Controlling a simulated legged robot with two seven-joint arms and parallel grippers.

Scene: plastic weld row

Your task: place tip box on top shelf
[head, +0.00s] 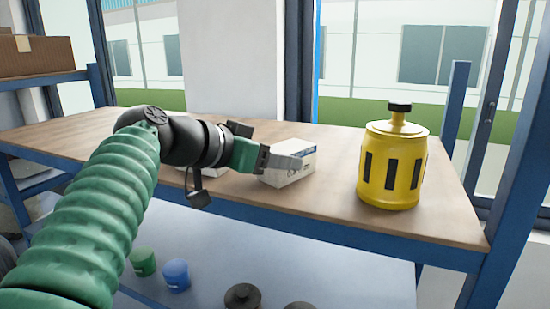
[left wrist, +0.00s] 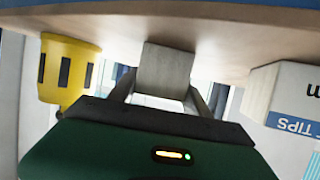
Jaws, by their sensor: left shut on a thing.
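A white tip box (head: 292,172) with a blue label and dark print is at the front part of the wooden top shelf (head: 330,186), left of the yellow container. My left gripper (head: 272,160) reaches it from the left and is shut on it. In the left wrist view, my left gripper's fingers (left wrist: 158,100) hold the box's pale grey end (left wrist: 164,68) close to the wooden surface. I cannot tell whether the box rests on it or hangs just above. My right gripper is not in view.
A yellow container (head: 392,172) with a black cap stands right of the box. Another white box, marked TIPS (left wrist: 292,95), stands on the other side. A cardboard box (head: 36,57) is at far left. Green (head: 143,262) and blue (head: 176,275) cups are on the lower shelf.

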